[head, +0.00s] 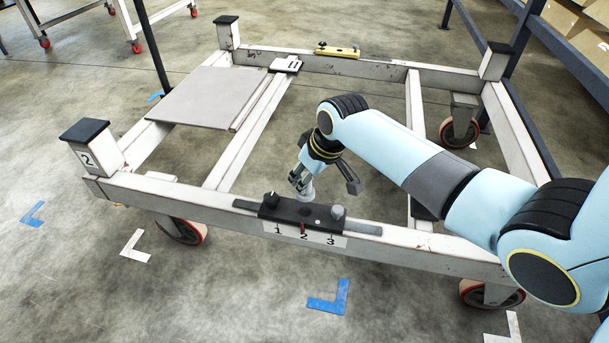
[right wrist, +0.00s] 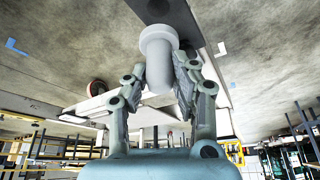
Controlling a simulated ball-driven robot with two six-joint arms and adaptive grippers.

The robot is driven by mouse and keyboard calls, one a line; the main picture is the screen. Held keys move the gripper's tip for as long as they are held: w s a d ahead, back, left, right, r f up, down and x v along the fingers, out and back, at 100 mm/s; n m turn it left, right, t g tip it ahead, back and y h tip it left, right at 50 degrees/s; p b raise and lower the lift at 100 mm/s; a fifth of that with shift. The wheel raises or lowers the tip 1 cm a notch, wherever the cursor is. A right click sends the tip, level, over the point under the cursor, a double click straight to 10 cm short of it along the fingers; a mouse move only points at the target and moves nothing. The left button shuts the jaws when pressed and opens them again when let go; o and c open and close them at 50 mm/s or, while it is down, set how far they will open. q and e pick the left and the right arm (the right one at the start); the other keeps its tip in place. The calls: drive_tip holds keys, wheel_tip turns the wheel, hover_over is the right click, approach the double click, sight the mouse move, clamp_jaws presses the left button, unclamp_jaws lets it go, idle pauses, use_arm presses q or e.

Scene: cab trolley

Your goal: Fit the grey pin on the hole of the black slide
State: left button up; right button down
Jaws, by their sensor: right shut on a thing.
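The black slide (head: 292,210) sits on the trolley's near beam, above a plate marked 1, 2 and 3. My right gripper (head: 301,184) is just above and behind the slide, around its middle. It is shut on the light grey pin (head: 308,194). In the right wrist view the pin (right wrist: 157,62) sits between both fingers, with its wider collar beyond the fingertips, close to the dark slide (right wrist: 182,16). I cannot tell whether the pin touches the slide. The slide's hole is hidden or too small to make out. My left gripper is not in view.
A black knob (head: 271,199) stands at the slide's left end and a grey knob (head: 338,213) at its right. The white trolley frame (head: 190,200) has corner posts and a grey panel (head: 208,97).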

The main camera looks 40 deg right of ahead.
sight(307, 192)
drive_tip(key=shift+f+b, duration=0.65)
drive_tip(key=shift+f, duration=0.2)
drive_tip(key=shift+f+b, duration=0.95)
drive_tip(key=shift+b, duration=0.15)
drive_tip(key=shift+f, duration=0.3)
drive_tip(key=shift+f+b, duration=0.4)
drive_tip(key=shift+f, duration=0.3)
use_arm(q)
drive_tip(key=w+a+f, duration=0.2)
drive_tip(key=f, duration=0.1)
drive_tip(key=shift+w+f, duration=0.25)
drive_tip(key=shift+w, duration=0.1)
use_arm(e)
drive_tip(key=shift+f, duration=0.15)
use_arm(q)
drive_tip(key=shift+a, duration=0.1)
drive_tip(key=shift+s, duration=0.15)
